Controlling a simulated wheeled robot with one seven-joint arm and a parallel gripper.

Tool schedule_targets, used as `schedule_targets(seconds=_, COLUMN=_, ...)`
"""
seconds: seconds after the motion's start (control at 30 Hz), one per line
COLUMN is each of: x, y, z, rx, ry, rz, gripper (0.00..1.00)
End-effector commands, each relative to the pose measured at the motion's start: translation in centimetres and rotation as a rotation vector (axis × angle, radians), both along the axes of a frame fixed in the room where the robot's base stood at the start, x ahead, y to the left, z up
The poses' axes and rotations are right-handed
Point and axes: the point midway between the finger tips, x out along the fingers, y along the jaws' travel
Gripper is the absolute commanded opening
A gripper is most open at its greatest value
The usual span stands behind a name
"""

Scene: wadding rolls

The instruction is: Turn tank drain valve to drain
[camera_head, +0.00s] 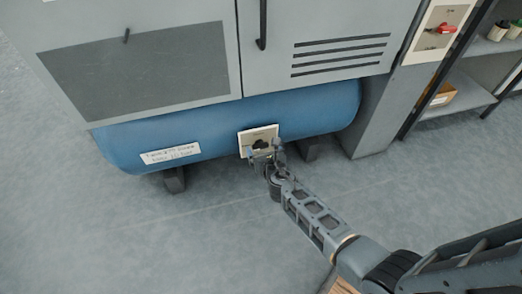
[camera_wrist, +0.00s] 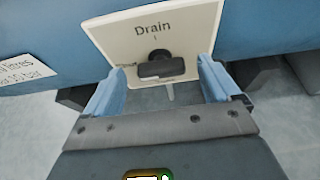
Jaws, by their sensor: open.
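The blue tank (camera_head: 205,122) lies under the grey cabinet, with a cream valve plate (camera_head: 246,138) on its front. In the wrist view the plate (camera_wrist: 122,28) reads "Drain" at its top, with a tick below the word and smaller, unreadable lettering at the left. The dark drain valve handle (camera_wrist: 162,68) sits at the plate's middle, its bar lying roughly crosswise. My gripper (camera_wrist: 160,82) is open, its two blue fingers left and right of the handle; I cannot tell whether they touch it. In the head view my gripper (camera_head: 264,155) partly covers the plate and the handle.
A paper label (camera_head: 170,153) is on the tank left of the plate. Dark feet (camera_head: 174,181) support the tank. A red switch (camera_head: 447,28) is on a panel at the upper right, beside shelves (camera_head: 465,97). The grey floor (camera_head: 150,240) in front is clear.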

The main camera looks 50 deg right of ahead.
Motion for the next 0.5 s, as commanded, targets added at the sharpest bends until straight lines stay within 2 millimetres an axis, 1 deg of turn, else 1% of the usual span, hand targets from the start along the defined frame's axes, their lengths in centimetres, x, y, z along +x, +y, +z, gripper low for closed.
schedule_targets(seconds=0.03, x=0.49, y=-0.33, z=-0.43, rx=0.001, ry=-0.001, rz=0.0, gripper=0.89)
schedule_targets(seconds=0.2, x=1.2, y=-0.77, z=-0.67, rx=0.001, ry=-0.001, rz=0.001, gripper=0.89)
schedule_targets(seconds=0.47, x=1.26, y=-0.79, z=-0.62, rx=0.002, ry=0.0, rz=0.001, gripper=0.89)
schedule_targets(seconds=0.5, x=1.25, y=-0.8, z=-0.63, rx=0.002, ry=0.0, rz=0.001, gripper=0.86)
